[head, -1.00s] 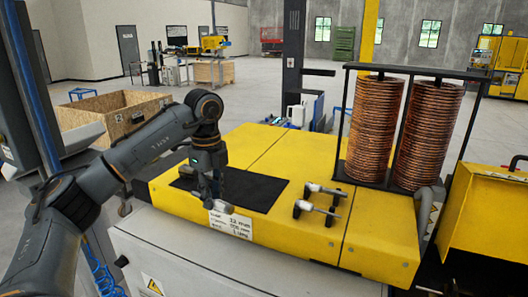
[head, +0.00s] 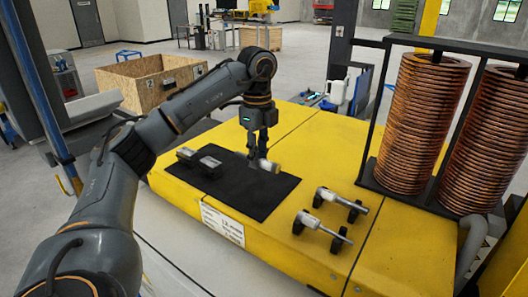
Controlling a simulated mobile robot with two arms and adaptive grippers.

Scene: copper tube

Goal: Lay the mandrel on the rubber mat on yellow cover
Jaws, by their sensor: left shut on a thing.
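My left gripper (head: 257,153) points down over the right back part of the black rubber mat (head: 255,206). It is shut on the mandrel (head: 267,165), a pale grey metal cylinder whose end sticks out to the right below the fingers. The mat lies flat on the yellow cover (head: 311,152). My right gripper is not in view.
Two similar metal pieces with rods, one behind (head: 327,194) and one in front (head: 308,220), rest on black supports right of the mat. Copper coils (head: 419,115) stand in a black frame. The mat's front is clear.

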